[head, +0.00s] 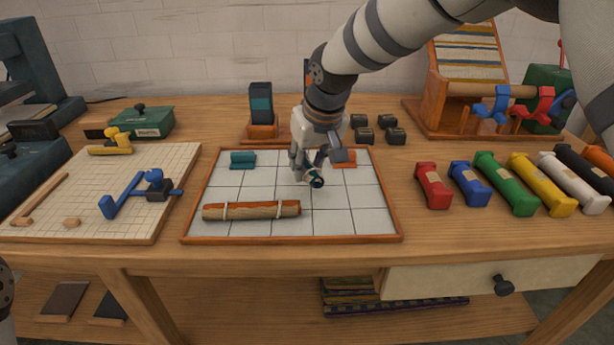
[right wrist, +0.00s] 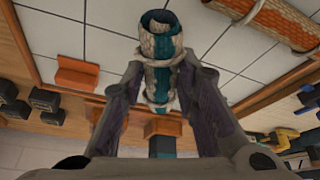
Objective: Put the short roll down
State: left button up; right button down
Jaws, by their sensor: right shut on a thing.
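My right gripper (head: 308,170) is shut on the short roll (head: 317,182), over the right half of the white gridded tray (head: 391,232). In the right wrist view, the short roll (right wrist: 163,72) is teal and cream, tied with cord, and sits between the two fingers (right wrist: 160,85). Its open coiled end points away from the palm. I cannot tell whether it touches the tray. A longer brown roll (head: 250,210), tied with cord at both ends, lies near the tray's front left. My left gripper is not in view.
In the tray, a teal block (head: 243,160) stands back left and an orange block (head: 344,160) back right, close behind my gripper. Coloured skeins (head: 508,184) line the right. A gridded board (head: 75,190) with tools is left. The tray's front right is clear.

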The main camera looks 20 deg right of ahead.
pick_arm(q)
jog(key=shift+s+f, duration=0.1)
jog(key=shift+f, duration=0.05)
pick_arm(e)
jog(key=shift+w+d+f, duration=0.1)
jog(key=shift+f, duration=0.8)
jog(key=shift+w+d+f, duration=0.1)
jog(key=shift+f, duration=0.75)
jog(key=shift+f, duration=0.1)
jog(key=c, duration=1.2)
grip_release()
jog(key=shift+f, duration=0.1)
jog(key=shift+c, duration=0.2)
jog(key=shift+r, duration=0.35)
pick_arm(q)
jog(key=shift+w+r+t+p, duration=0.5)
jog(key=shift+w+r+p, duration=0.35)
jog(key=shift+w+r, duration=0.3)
pick_arm(e)
jog(key=v, duration=1.1)
jog(key=shift+s+r, duration=0.3)
